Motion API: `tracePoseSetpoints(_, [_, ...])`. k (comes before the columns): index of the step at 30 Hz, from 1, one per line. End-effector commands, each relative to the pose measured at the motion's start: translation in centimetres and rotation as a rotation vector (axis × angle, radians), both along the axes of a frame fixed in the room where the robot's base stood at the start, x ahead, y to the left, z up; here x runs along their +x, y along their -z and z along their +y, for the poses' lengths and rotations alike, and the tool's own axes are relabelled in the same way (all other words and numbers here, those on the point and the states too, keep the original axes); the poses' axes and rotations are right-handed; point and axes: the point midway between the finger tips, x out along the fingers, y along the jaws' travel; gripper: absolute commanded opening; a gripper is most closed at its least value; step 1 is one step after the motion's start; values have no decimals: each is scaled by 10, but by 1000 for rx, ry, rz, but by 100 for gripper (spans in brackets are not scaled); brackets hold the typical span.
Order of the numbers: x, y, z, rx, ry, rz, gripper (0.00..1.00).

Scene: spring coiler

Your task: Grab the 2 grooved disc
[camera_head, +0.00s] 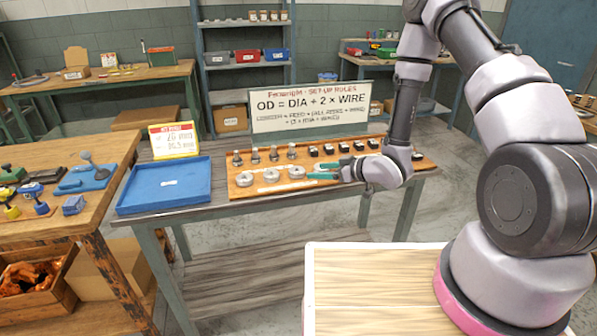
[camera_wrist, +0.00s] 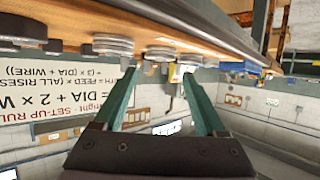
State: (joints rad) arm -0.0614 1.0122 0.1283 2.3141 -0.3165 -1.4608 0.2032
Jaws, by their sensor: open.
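Three grey metal grooved discs lie in a row at the front of a wooden rack on the middle table: a left disc (camera_head: 245,179), a middle disc (camera_head: 271,174) and a right disc (camera_head: 296,172). Their labels are too small to read. My gripper (camera_head: 326,174), with teal fingers, is just right of the right disc, low over the rack. The wrist view is upside down. There my gripper (camera_wrist: 158,72) is open with nothing between its fingers. A near disc (camera_wrist: 113,46) and a farther disc (camera_wrist: 162,53) show beyond the fingertips.
An empty-looking blue tray (camera_head: 165,186) is left of the wooden rack (camera_head: 236,193). Behind the discs stand several metal pegs (camera_head: 255,155) and dark blocks (camera_head: 328,149). A yellow-framed sign (camera_head: 174,140) and a formula board (camera_head: 309,106) stand at the back.

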Motion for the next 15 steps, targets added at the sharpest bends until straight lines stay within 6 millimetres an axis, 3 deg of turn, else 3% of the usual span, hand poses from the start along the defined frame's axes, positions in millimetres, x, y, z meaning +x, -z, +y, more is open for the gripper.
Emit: tracePoseSetpoints(15, [32, 19, 51, -2, -5, -3, 73])
